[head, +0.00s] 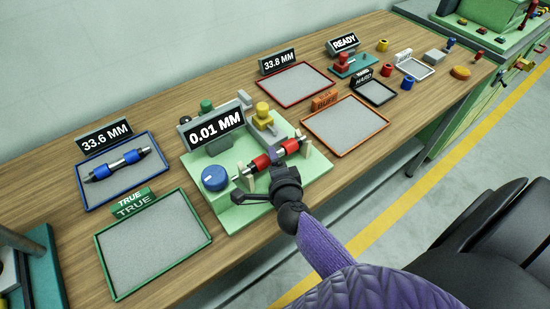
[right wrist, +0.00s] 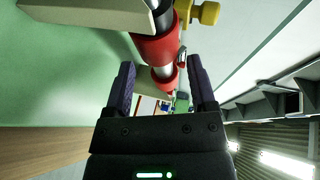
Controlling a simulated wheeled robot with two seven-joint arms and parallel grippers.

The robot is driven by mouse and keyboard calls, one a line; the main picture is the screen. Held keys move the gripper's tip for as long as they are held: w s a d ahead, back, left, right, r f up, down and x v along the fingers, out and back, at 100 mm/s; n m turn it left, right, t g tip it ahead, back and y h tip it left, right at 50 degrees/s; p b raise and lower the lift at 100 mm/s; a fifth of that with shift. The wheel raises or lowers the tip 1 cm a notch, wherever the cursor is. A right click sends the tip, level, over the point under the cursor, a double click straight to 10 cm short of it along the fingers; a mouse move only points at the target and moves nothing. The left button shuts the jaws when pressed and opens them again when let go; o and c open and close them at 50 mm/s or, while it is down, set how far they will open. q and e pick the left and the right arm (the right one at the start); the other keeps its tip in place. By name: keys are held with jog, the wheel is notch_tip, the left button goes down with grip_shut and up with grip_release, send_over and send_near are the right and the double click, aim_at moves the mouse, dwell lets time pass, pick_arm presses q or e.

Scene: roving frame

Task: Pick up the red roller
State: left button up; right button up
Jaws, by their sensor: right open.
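The red roller (head: 262,161), with red ends and a silver middle, lies across supports on the green gauge base (head: 318,172). My right gripper (head: 277,173) is at its near side in the head view. In the right wrist view the roller (right wrist: 157,48) runs between the two open dark fingers (right wrist: 161,70), which are apart from each other and not closed on it. Part of the roller is hidden by the support and by my gripper. My left gripper is not in view.
The gauge has a blue knob (head: 214,178) and a "0.01 MM" display (head: 215,125). A blue roller (head: 118,165) lies in the blue tray (head: 88,206). The green TRUE tray (head: 150,245), red tray (head: 296,84) and orange tray (head: 346,125) are empty.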

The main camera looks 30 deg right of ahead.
jog(key=shift+x, duration=0.95)
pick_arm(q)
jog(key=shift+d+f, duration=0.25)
pick_arm(e)
jog(key=shift+s+r, duration=0.1)
grip_shut()
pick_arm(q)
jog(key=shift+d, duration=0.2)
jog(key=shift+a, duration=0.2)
